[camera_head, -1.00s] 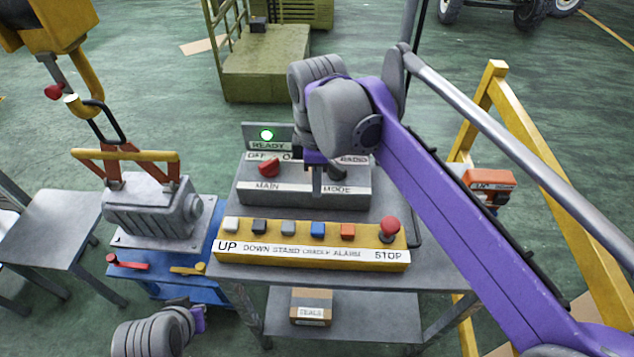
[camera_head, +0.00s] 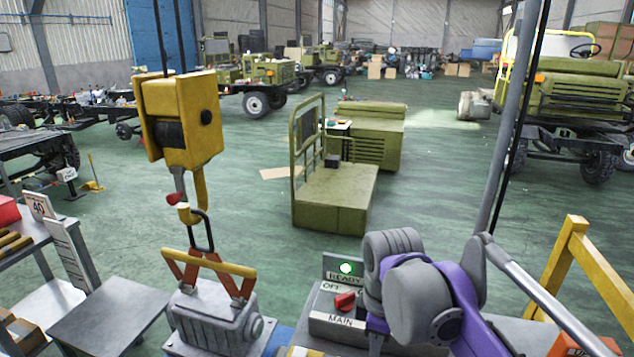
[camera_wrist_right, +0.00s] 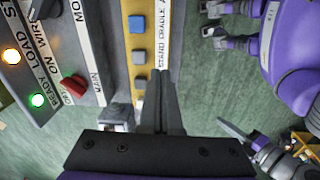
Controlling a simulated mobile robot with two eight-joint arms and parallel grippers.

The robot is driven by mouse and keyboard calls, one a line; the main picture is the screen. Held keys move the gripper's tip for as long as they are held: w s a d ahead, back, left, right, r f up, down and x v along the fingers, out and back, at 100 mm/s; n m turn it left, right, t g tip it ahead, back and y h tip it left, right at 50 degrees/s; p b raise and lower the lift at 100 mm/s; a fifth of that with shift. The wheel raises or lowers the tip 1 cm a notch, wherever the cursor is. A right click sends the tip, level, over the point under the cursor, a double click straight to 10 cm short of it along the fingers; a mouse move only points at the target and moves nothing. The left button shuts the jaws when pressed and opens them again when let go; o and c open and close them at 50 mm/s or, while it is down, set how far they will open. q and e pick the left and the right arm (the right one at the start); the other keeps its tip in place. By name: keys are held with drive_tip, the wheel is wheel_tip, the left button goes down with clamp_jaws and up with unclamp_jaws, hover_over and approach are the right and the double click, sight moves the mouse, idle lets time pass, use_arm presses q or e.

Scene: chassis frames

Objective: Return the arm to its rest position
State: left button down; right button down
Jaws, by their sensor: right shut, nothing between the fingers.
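My right arm is grey and purple and stands over the control desk at the lower right of the head view. Its gripper (camera_wrist_right: 159,112) shows in the right wrist view with the fingers together and nothing between them. The fingers point over the yellow button panel (camera_wrist_right: 121,60), close to its edge; whether they touch it is unclear. In the head view the fingers are cut off by the lower edge. What appears to be my left gripper (camera_wrist_right: 237,132) shows at the lower right of the right wrist view; its jaw gap is not clear.
A grey console with a red switch (camera_head: 345,301) and a lit green lamp (camera_head: 345,268) is beside the right arm. A yellow crane hook (camera_head: 192,205) holds a lifting clamp over a grey casting (camera_head: 215,318). A yellow frame (camera_head: 570,265) stands at right. Green floor lies beyond.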

drive_tip(key=s+d+f+m+t, duration=0.2)
drive_tip(key=s+d+f+m, duration=0.2)
drive_tip(key=s+f+m, duration=0.2)
drive_tip(key=s+d+f+m+t, duration=0.3)
drive_tip(key=s+f+m, duration=0.3)
drive_tip(key=f, duration=0.3)
drive_tip(key=shift+s+d+f+m, duration=0.25)
drive_tip(key=shift+s+d+m, duration=0.2)
drive_tip(key=shift+m, duration=0.45)
